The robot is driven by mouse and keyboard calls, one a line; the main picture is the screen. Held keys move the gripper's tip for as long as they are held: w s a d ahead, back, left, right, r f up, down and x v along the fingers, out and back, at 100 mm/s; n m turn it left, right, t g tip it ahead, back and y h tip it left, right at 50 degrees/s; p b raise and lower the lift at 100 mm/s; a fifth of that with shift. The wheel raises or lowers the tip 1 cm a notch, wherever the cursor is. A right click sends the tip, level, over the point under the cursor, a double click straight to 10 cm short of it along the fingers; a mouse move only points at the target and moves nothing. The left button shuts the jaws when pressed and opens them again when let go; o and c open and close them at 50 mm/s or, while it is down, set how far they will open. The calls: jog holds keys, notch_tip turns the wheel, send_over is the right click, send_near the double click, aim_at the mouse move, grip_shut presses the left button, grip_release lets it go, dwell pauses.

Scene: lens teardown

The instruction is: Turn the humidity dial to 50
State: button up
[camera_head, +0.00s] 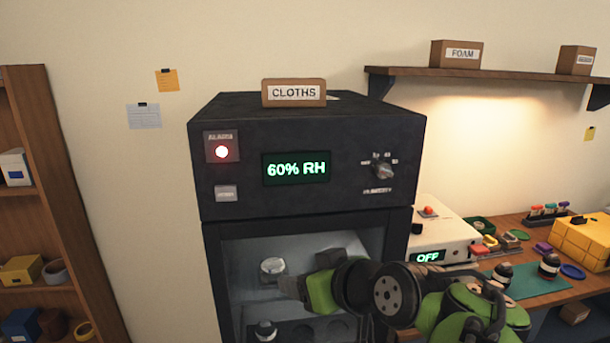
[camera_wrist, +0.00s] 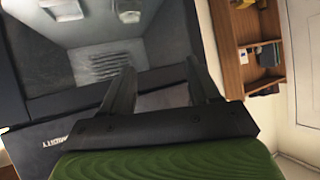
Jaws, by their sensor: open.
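The humidity dial (camera_head: 384,172) is a small grey knob on the upper right of the dark cabinet's front panel. Small numbers surround it, too small to read surely, and a humidity label sits below. The green display (camera_head: 296,169) reads 60% RH. My gripper shows in the wrist view (camera_wrist: 160,80) with its two fingers apart and nothing between them. In the head view my green and black arm reaches across the cabinet's opening, below the panel and apart from the dial. The fingertips are hard to make out there. The dial's knob does not show clearly in the wrist view.
The cabinet (camera_head: 240,203) has a lit red lamp (camera_head: 222,152) and a small button (camera_head: 226,193). Jars stand inside its open compartment. A box labelled CLOTHS (camera_head: 294,93) sits on top. A white device (camera_head: 442,229) reading OFF stands on the bench at right. A shelf (camera_head: 480,73) hangs above.

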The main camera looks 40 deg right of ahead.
jog(key=s+d+r+m+t+h, duration=0.25)
jog(key=s+d+r, duration=0.2)
jog(key=d, duration=0.25)
jog(key=m+h, duration=0.4)
jog(key=h, duration=0.2)
send_near(386, 176)
jog(key=shift+n+t, duration=0.25)
jog(key=shift+t, duration=0.3)
jog(key=p+x, duration=0.1)
jog(key=x, duration=0.2)
jog(key=p+x, duration=0.1)
jog(key=x, duration=0.2)
jog(key=p+x, duration=0.1)
jog(key=x, duration=0.2)
jog(key=shift+w+d+f, duration=0.25)
jog(key=shift+d+f, duration=0.1)
jog(key=c, duration=1)
